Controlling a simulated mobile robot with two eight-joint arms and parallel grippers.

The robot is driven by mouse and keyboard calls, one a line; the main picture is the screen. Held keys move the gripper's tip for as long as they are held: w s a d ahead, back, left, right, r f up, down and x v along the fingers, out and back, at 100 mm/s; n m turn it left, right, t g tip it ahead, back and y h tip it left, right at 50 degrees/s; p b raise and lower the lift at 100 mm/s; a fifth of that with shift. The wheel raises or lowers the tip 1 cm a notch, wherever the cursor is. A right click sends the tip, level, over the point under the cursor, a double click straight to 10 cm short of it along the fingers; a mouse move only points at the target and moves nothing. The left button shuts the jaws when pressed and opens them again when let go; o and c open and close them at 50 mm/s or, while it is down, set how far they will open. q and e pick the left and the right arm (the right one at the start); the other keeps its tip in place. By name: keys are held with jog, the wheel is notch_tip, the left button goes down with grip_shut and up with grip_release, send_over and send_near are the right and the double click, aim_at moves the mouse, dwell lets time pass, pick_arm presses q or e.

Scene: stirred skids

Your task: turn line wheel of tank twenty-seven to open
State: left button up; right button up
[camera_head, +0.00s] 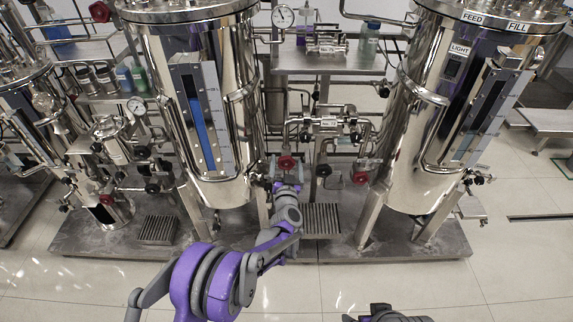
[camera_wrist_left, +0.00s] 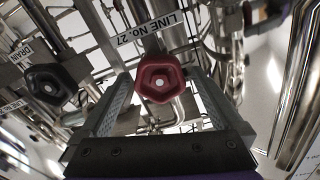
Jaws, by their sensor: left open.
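A red line wheel (camera_wrist_left: 160,78) sits under the label "LINE No. 27" (camera_wrist_left: 158,22) in the left wrist view. In the head view the red wheel (camera_head: 287,162) is low beside the steel tank (camera_head: 150,75) with a blue-filled level gauge. My left gripper (camera_head: 287,182) is open just in front of it. In the wrist view its fingers stand left and right of the wheel with gaps; whether the tips reach its depth is unclear. A dark end of what looks like my right gripper (camera_head: 390,314) shows at the bottom edge, mostly cut off.
Another red wheel (camera_head: 361,177) and a black wheel (camera_head: 323,170) are to the right. Pipes and a second tank (camera_head: 412,140) crowd round; the front floor is clear.

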pick_arm(q)
jog(key=shift+w, duration=0.1)
jog(key=c, duration=1.3)
jog(key=shift+n, duration=0.3)
jog(key=n, duration=0.2)
jog(key=shift+n+b, duration=0.35)
jog(key=shift+n, duration=0.05)
jog(key=n, duration=0.4)
jog(key=shift+a+f, duration=0.1)
jog(key=n, duration=0.5)
jog(key=shift+b, duration=0.35)
jog(key=shift+n, duration=2.1)
